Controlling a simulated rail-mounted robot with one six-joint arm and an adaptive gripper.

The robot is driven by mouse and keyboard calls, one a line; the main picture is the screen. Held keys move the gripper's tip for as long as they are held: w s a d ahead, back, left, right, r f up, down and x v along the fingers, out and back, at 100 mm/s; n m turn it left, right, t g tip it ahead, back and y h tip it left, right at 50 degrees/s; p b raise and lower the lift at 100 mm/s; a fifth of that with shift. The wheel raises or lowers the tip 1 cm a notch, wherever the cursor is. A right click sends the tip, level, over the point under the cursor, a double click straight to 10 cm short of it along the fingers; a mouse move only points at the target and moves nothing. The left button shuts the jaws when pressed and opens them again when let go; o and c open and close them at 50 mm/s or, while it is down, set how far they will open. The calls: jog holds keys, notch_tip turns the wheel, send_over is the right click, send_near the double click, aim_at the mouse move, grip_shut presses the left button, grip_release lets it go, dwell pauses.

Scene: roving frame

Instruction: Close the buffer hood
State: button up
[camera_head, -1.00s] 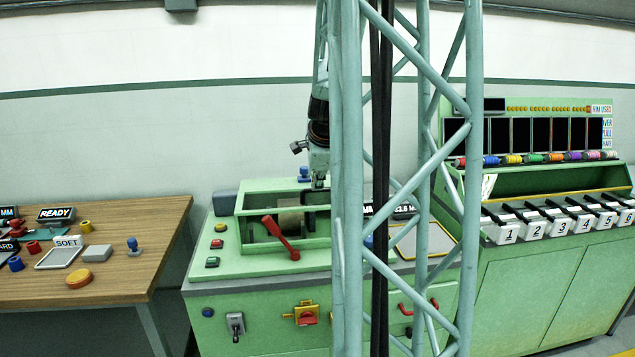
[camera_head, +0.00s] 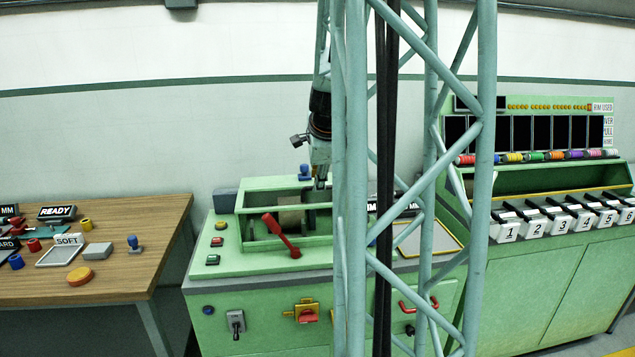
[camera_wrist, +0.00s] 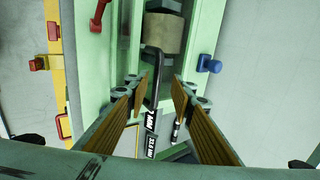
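The green buffer machine (camera_head: 228,280) stands in the middle of the head view, with an open-topped housing and a tan roller (camera_head: 290,220) inside. The roller shows in the wrist view (camera_wrist: 165,34) beyond my fingers. I cannot clearly make out the hood; my arm and lattice column hide the housing's right side. My gripper (camera_head: 320,184) is over that right part. In the wrist view my gripper (camera_wrist: 160,84) is open, its two fingers spread apart. A dark bent bar (camera_wrist: 153,62) shows between the fingers in the picture; I cannot tell whether they touch it.
A red lever (camera_head: 281,235) rises at the housing's front. A blue knob (camera_wrist: 208,64) is to the right in the wrist view. A wooden table (camera_head: 130,265) with small parts stands left. A green cabinet with numbered bins (camera_head: 506,233) stands right.

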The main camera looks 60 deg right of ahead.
jog(key=v, duration=1)
jog(key=shift+a, duration=0.1)
dwell(0.9)
